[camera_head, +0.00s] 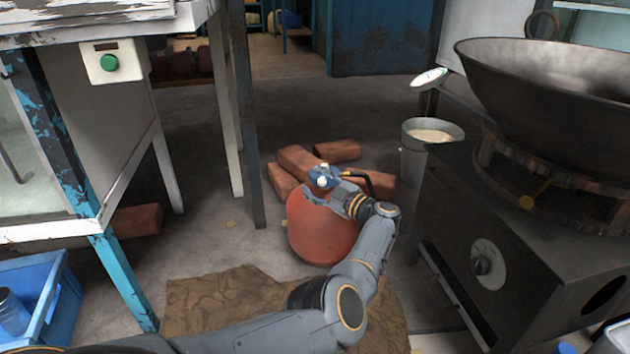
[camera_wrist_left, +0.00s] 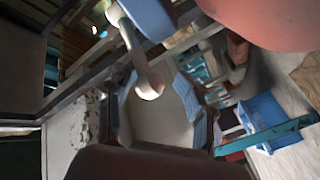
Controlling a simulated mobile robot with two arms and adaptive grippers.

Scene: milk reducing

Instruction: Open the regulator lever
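The red gas cylinder (camera_head: 318,232) stands upright on the floor, partly hidden by my left arm; its red side also fills the top right of the left wrist view (camera_wrist_left: 265,18). On top sits the blue regulator (camera_head: 326,179), also at the top of the left wrist view (camera_wrist_left: 153,16). Its pale regulator lever (camera_wrist_left: 136,52) ends in a rounded tip between my fingers in the picture. My left gripper (camera_head: 343,198) is beside the regulator. In the left wrist view its fingers (camera_wrist_left: 157,105) are apart; contact with the lever cannot be told. My right gripper is not in view.
Red bricks (camera_head: 297,163) lie behind the cylinder. A dark hose (camera_head: 360,178) runs from the regulator. A stove (camera_head: 520,250) with a large wok (camera_head: 540,80) stands right; a metal bucket (camera_head: 410,147) is behind it. A worn table (camera_head: 130,190) stands left; a brown cloth (camera_head: 215,300) lies in front.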

